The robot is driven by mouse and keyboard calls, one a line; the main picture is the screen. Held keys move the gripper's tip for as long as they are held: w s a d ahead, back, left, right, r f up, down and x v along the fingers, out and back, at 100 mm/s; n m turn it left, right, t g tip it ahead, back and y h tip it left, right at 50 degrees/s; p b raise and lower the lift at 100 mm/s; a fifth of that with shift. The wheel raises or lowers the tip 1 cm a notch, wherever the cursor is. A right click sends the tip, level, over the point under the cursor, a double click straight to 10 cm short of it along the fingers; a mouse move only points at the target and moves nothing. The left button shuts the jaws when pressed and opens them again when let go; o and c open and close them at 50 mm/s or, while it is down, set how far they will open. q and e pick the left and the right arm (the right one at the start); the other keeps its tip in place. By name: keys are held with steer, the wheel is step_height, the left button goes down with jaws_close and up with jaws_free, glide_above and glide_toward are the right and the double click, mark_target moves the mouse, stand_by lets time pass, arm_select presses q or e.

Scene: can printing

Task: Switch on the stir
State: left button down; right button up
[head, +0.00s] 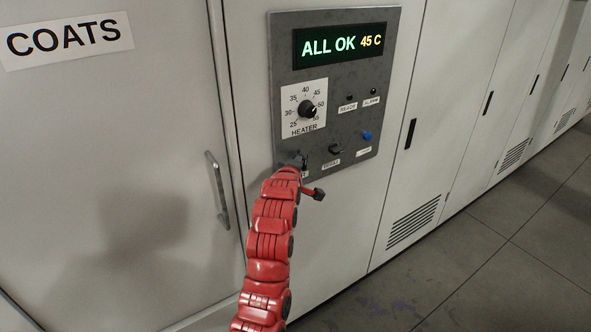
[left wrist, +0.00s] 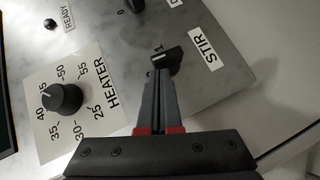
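The stir switch is a small black knob (left wrist: 168,60) beside the white STIR label (left wrist: 203,49) in the left wrist view, with a 1 mark next to it. My left gripper (left wrist: 163,76) has its fingers together, and their tips overlap the near edge of this knob. I cannot tell whether they press on it or only hover over it. In the head view, my left gripper (head: 301,164) is at the lower left corner of the grey control panel (head: 350,78) and hides the switch and most of its label. My right gripper is not in view.
The heater dial (head: 307,109) sits above my left gripper on the panel. A dark middle switch (head: 336,149) and a blue button (head: 367,136) are to the right. The display (head: 341,46) reads ALL OK 45 C. A door handle (head: 217,190) sticks out left of my arm.

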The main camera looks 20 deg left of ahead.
arm_select(q)
steer(key=shift+w, duration=0.1)
steer(key=shift+w+d+b, duration=0.1)
steer(key=shift+b, duration=0.2)
steer(key=shift+w+d+r+m+g+y+b, duration=0.2)
steer(key=shift+w+d+m+g+y+b, duration=0.2)
steer(key=shift+m+g+b, duration=0.7)
steer(key=shift+w+d+r+m+g+y+b, duration=0.3)
steer(key=shift+w+g+y+b, duration=0.25)
steer(key=shift+g+b, duration=1.05)
steer(key=shift+w+d+r+m+g+y+b, duration=0.15)
steer(key=shift+w+d+m+g+y+b, duration=0.45)
steer(key=shift+b, duration=1.45)
steer(key=shift+s+a, duration=0.15)
steer(key=shift+a, duration=0.05)
steer(key=shift+r, duration=0.85)
